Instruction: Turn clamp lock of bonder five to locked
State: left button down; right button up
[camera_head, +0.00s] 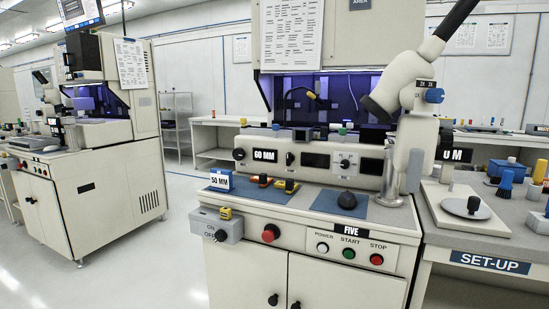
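Bonder five (305,228) stands in front of me, a cream machine with a black FIVE label (351,231). Its upright front panel carries a black knob (239,154) at the left, a 60 MM label, a small dark switch (290,159) and a second knob (346,165) on a white plate. A grey ON/OFF box (217,225) with a dark rotary knob (221,235) hangs at the front left edge. No lettering that I can read marks the clamp lock, so I cannot tell which control it is or its setting. Neither of my grippers is in view.
A red knob (271,233) and power, start and stop buttons (349,253) line the front edge. A dark mouse (347,200) lies on a blue mat. A microscope-like head (407,90) overhangs the right. A set-up bench (487,262) adjoins right; open floor (185,215) lies left.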

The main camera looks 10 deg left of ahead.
aim_at(290, 158)
jog(key=i+j, duration=0.1)
jog(key=j, duration=0.35)
jog(key=i+j, duration=0.15)
jog(key=j, duration=0.3)
jog(key=i+j, duration=0.1)
jog(key=j, duration=0.35)
jog(key=i+j, duration=0.1)
jog(key=j, duration=0.35)
jog(key=i+j, duration=0.1)
jog(key=j, duration=0.35)
